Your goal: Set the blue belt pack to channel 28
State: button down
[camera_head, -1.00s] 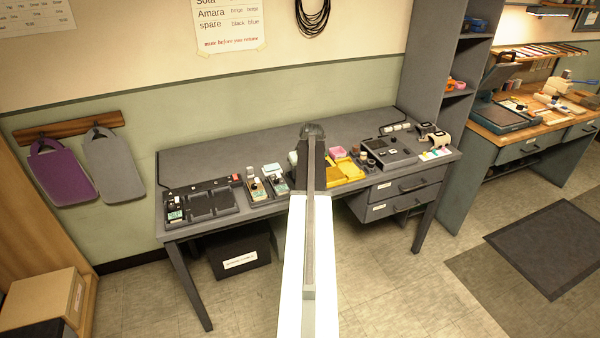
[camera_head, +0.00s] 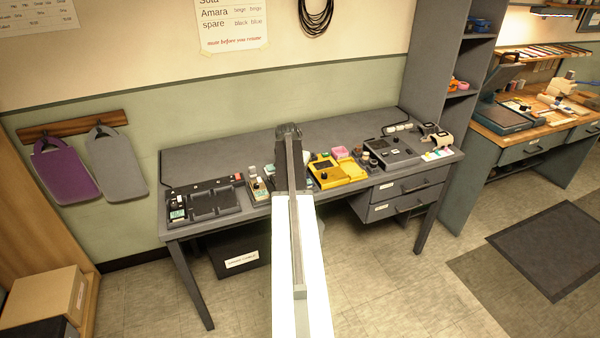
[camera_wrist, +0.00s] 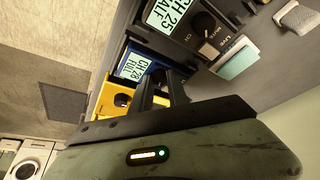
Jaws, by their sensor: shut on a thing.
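The blue belt pack (camera_wrist: 133,66) lies on the desk in the wrist view, partly covered by my fingers. Its small screen appears to read CH 28, with a cut-off second line. My gripper (camera_wrist: 162,82) reaches down over the pack, its two dark fingers shut around what seems to be its knob. In the head view my arm and gripper (camera_head: 289,130) cover the blue pack.
A beige pack (camera_head: 258,188) stands left of my arm; a pack beside the blue one in the wrist view (camera_wrist: 165,14) reads CH 25. A yellow device (camera_head: 335,172) is right. A dark charger tray (camera_head: 203,205) fills the desk's left end.

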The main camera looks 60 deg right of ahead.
jog(key=shift+m+g, duration=0.4)
jog(key=shift+m, duration=0.6)
jog(key=c, duration=1.3)
grip_release()
jog(key=p+v, duration=0.7)
jog(key=v, duration=0.1)
jog(key=shift+w, duration=0.1)
jog(key=shift+f, duration=0.1)
